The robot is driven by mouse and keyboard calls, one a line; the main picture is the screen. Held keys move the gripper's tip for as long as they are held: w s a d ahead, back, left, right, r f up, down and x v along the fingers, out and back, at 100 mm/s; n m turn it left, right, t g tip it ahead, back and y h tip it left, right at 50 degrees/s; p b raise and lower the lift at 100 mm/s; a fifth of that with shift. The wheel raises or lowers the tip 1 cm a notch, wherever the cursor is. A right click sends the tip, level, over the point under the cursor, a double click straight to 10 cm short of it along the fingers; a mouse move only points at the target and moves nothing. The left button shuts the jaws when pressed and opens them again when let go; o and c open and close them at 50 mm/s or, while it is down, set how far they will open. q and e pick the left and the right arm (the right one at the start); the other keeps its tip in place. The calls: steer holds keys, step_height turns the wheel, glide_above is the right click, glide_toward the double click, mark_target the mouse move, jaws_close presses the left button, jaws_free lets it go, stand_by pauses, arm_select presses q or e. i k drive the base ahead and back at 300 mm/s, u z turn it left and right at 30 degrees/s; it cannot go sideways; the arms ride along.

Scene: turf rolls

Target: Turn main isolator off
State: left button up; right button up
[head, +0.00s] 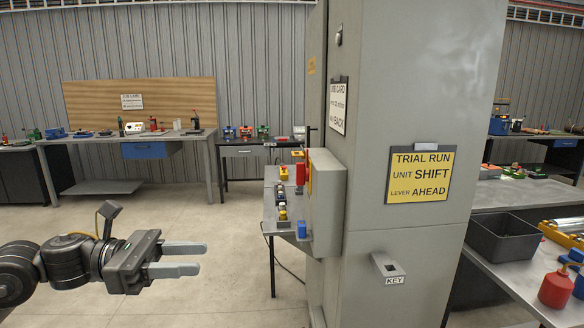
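A grey cabinet box (326,205) is fixed to the left side of a large grey column. Its working face points left and shows only edge-on. A red part (300,173) sticks out near its top and a blue part (302,230) near its bottom. I cannot tell for sure which part is the main isolator or how its handle is set. My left gripper (203,258) is at the lower left, its two grey fingers apart with nothing between them. It points right, well short of the box. My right gripper is not in view.
The column carries a yellow "TRIAL RUN" sign (420,175) and a KEY holder (388,268). A narrow bench (285,232) with small coloured items stands left of the box. A black bin (503,238) and red can (555,289) stand at right. The left floor is clear.

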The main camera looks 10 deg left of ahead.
mark_target(302, 173)
steer(key=i, duration=1.6)
